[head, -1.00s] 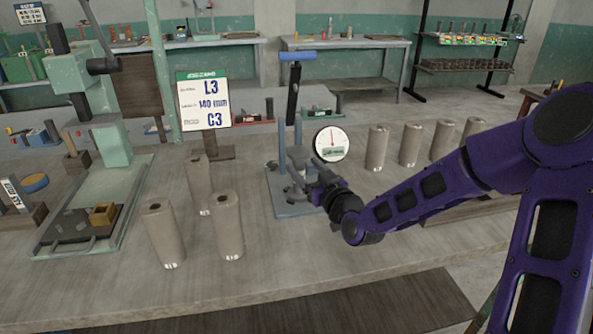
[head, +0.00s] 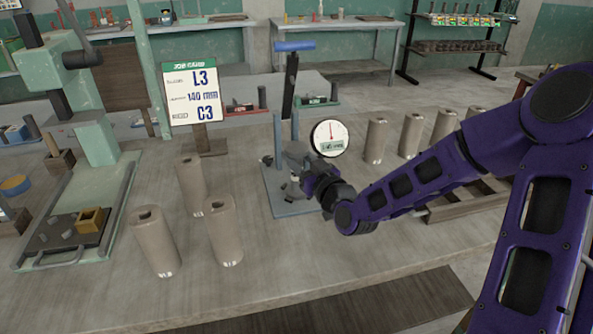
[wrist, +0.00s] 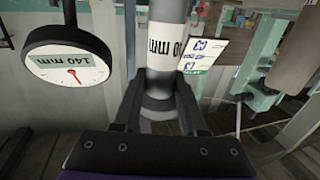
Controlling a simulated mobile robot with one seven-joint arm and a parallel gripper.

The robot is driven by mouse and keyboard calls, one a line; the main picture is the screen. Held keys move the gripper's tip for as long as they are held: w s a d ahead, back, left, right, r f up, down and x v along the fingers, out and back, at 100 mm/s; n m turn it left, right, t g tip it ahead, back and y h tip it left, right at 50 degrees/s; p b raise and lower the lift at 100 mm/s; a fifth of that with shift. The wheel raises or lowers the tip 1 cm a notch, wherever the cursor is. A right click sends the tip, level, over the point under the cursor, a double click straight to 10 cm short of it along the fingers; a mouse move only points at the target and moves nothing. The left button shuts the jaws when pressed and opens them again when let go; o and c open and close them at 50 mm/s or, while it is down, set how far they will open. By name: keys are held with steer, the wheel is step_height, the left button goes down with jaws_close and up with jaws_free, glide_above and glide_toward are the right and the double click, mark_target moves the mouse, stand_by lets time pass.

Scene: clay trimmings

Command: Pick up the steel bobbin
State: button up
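In the wrist view a smooth grey metal cylinder with a white label ending in "0 mm" (wrist: 167,40) stands between my fingers; it looks like the steel bobbin. Its lower part (wrist: 159,102) is narrower-looking and dark. My gripper (wrist: 160,80) has one finger on each side of it, close to its surface; whether both touch is not clear. In the head view my gripper (head: 303,180) is at the gauge stand (head: 277,200), and the bobbin is mostly hidden there.
A round dial (head: 330,137) reading 140 mm is right beside my gripper. Several clay-coloured cylinders stand left (head: 222,230) and right (head: 376,140) of the stand. A job card (head: 192,90) stands behind left. The bench front (head: 300,270) is clear.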

jaws_close()
steer(key=shift+r, duration=0.1)
